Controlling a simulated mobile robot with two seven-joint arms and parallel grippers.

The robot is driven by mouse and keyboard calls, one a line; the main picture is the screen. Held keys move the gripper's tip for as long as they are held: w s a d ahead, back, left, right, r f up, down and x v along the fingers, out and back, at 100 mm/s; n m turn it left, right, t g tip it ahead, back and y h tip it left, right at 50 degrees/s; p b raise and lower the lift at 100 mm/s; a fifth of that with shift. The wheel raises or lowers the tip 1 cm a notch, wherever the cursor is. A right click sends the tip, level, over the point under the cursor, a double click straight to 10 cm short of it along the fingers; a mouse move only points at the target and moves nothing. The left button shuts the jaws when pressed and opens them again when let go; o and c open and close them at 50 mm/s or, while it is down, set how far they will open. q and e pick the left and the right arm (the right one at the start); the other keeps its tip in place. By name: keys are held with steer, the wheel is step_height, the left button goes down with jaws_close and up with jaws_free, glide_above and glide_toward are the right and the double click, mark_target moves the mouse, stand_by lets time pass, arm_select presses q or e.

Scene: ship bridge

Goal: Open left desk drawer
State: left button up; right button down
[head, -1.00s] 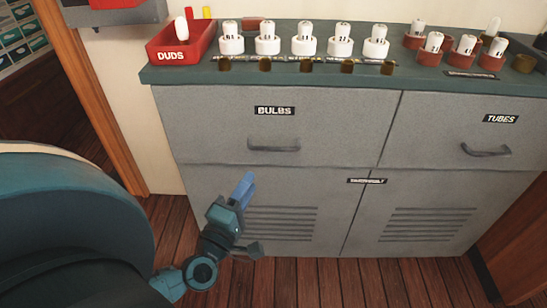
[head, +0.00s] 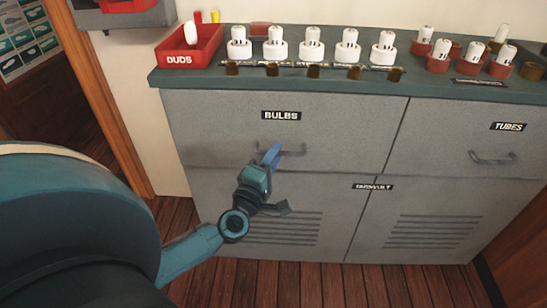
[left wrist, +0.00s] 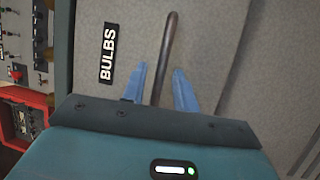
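The left drawer (head: 340,125) is grey, labelled BULBS, and looks shut in the cabinet front. Its dark bar handle (head: 292,153) is partly hidden behind my left gripper (head: 271,156) in the head view. In the left wrist view, the handle (left wrist: 168,50) runs between the two blue fingers of my left gripper (left wrist: 160,88). The fingers are apart, one on each side of the handle, with gaps visible. I cannot tell how deep the handle sits between them. My right gripper is not in view.
The countertop (head: 300,82) above holds a red DUDS tray (head: 190,55) and rows of white bulbs in holders. A TUBES drawer (head: 450,135) is at right, with louvred doors (head: 420,215) below. Wooden floor (head: 330,283) lies in front.

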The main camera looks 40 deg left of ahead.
arm_select(q)
jaws_close()
stand_by(0.4)
